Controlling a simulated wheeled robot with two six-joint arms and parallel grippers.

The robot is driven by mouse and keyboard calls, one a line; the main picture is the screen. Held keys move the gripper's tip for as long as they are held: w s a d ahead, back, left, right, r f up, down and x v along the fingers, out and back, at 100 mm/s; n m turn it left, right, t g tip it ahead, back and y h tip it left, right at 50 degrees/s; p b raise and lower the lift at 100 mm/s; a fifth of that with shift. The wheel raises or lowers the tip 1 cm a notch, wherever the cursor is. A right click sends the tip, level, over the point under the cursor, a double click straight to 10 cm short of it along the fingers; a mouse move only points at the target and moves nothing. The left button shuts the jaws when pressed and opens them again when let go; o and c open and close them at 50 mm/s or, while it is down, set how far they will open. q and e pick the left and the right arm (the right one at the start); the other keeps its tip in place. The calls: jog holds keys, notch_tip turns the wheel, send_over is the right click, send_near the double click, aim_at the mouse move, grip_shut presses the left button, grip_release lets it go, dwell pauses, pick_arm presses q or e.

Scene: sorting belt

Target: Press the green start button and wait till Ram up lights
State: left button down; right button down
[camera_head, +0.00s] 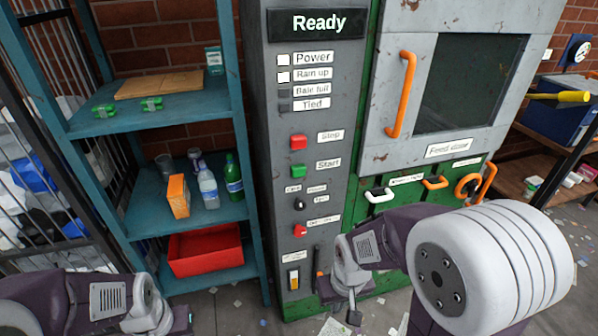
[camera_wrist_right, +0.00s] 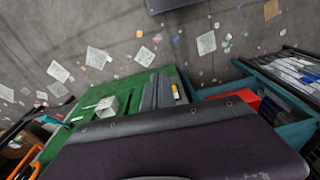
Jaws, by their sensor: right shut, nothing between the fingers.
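The green start button (camera_head: 298,171) is on the grey control panel (camera_head: 281,225), beside the label Start (camera_head: 328,164). Nothing touches or covers it. The Ram up lamp (camera_head: 284,77) is white and looks lit, as does the Power lamp (camera_head: 284,60). The Bale full and Tied lamps are dark. The display (camera_head: 318,22) reads Ready. My right gripper (camera_head: 354,317) is shut and empty, pointing down low in front of the machine, well below the start button. My left arm shows at bottom left; its fingertips are out of frame.
A red stop button (camera_head: 298,142) sits just above the start button. More switches and a red button (camera_head: 300,230) are lower. An orange door handle (camera_head: 401,95) sticks out at right. A blue shelf (camera_head: 150,232) with bottles and a red bin (camera_head: 205,263) stands left.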

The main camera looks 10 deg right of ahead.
aim_at(298, 171)
jog(key=w+r+n+t+y+p, duration=0.1)
jog(key=w+r+n+t+p, duration=0.2)
jog(key=w+r+p, duration=0.4)
jog(key=w+r+n+t+y+p, duration=0.2)
jog(key=w+r+n+t+p, duration=0.2)
jog(key=w, duration=1)
notch_tip(298, 171, up, 3)
jog(key=n+p, duration=0.1)
jog(key=p, duration=0.4)
jog(key=shift+w+d+t, duration=0.15)
jog(key=shift+d+t, duration=0.05)
jog(key=shift+t, duration=0.1)
jog(key=w+p, duration=0.4)
jog(key=w, duration=0.5)
jog(key=shift+a, duration=0.15)
